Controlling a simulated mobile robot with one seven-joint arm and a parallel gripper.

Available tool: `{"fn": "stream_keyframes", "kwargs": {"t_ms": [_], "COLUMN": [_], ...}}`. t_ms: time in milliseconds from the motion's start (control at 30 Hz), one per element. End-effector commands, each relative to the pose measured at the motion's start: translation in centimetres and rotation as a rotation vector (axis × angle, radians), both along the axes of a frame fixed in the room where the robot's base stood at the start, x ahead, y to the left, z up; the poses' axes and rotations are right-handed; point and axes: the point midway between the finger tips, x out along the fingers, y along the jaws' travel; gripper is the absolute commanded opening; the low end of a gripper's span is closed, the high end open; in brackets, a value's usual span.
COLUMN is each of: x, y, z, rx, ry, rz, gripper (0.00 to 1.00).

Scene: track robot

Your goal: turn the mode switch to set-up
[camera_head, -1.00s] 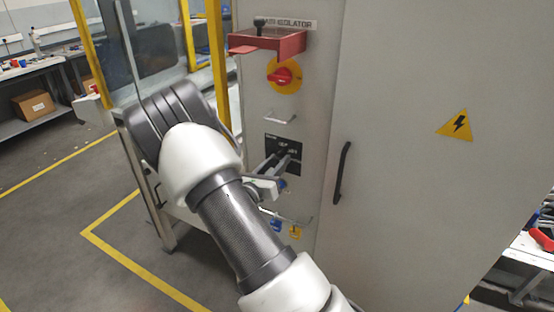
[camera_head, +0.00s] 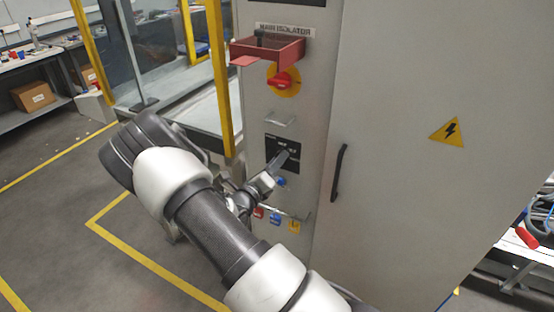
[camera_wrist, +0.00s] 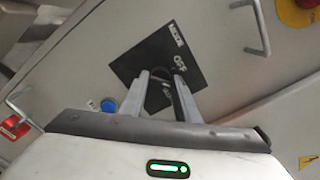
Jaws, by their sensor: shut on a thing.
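The mode switch sits on a black plate (camera_head: 272,150) on the front of the grey cabinet. In the wrist view the plate (camera_wrist: 140,58) shows tilted, with the words MODE and OFF readable; other lettering is hidden. My gripper (camera_head: 284,158) is at the plate. In the wrist view my gripper (camera_wrist: 165,76) has its two fingers on either side of the dark switch knob (camera_wrist: 163,72) and is shut on it. The fingers hide most of the knob, so I cannot tell which position it points to.
Above the plate are a metal handle (camera_head: 281,119), a red-and-yellow isolator knob (camera_head: 283,81) and a red tray (camera_head: 270,50). A blue button (camera_wrist: 108,105) is beside the plate. Coloured padlocks (camera_head: 275,217) hang below. A door handle (camera_head: 340,172) is to the right.

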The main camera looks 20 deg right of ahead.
Motion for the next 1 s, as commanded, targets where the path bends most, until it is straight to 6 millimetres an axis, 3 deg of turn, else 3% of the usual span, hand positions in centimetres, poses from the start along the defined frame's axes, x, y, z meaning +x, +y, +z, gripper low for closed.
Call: {"fn": "stream_keyframes", "kwargs": {"t_ms": [467,500,567,867,1000], "x": [0.0,0.0,0.0,0.0,-0.7], "y": [0.1,0.1,0.1,0.1,1.1], "z": [0.0,0.0,0.0,0.0,-0.1], "rx": [-0.007,-0.007,-0.007,-0.007,-0.005], "ry": [0.010,0.010,0.010,0.010,0.010], "rz": [0.001,0.001,0.001,0.001,0.003], "gripper": [0.06,0.35,0.44,0.44,0.44]}}
